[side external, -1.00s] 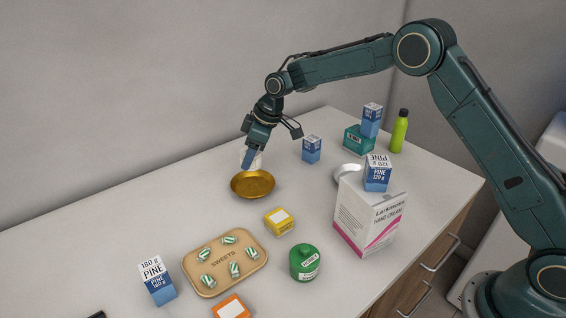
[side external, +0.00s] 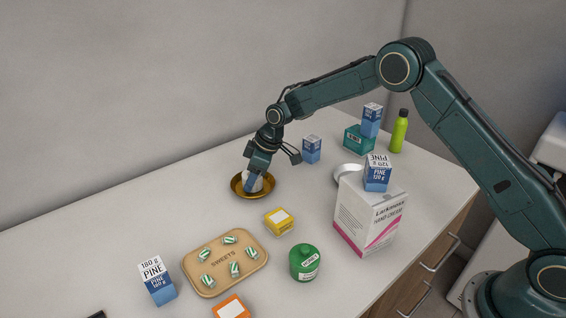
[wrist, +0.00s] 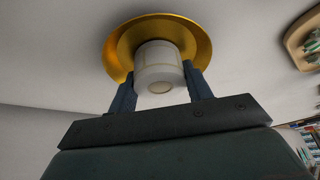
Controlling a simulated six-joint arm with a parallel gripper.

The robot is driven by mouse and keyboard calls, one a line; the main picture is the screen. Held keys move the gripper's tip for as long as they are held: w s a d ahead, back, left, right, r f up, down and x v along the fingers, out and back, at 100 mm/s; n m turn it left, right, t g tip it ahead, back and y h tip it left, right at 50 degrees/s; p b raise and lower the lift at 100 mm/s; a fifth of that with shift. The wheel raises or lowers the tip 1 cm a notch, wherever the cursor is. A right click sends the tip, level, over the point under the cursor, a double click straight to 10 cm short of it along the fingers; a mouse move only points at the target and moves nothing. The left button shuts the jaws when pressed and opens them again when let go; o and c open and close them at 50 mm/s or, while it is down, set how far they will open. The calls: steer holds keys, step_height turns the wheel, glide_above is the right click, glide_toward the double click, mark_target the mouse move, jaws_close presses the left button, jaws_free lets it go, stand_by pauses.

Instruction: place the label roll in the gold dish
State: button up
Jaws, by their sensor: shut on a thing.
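The white label roll (wrist: 158,66) is between the two fingers of my gripper (wrist: 160,88) in the wrist view. My gripper is shut on it. The gold dish (wrist: 119,40) lies right behind the roll in that view. In the side view the gold dish (side external: 240,191) stands on the counter, and my gripper (side external: 253,182) reaches down into it with the label roll (side external: 257,185). The roll is within the dish's rim, partly hidden by a finger. I cannot tell whether it touches the dish's bottom.
A yellow box (side external: 279,221) stands in front of the dish, and a wooden sweets tray (side external: 222,262) is further forward. A blue box (side external: 311,149) stands to the right of my gripper. A tall white carton (side external: 366,218) is further right. The counter left of the dish is clear.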

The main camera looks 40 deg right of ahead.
steer(key=shift+f, duration=0.1)
steer(key=o, duration=1)
steer(key=shift+v, duration=6.1)
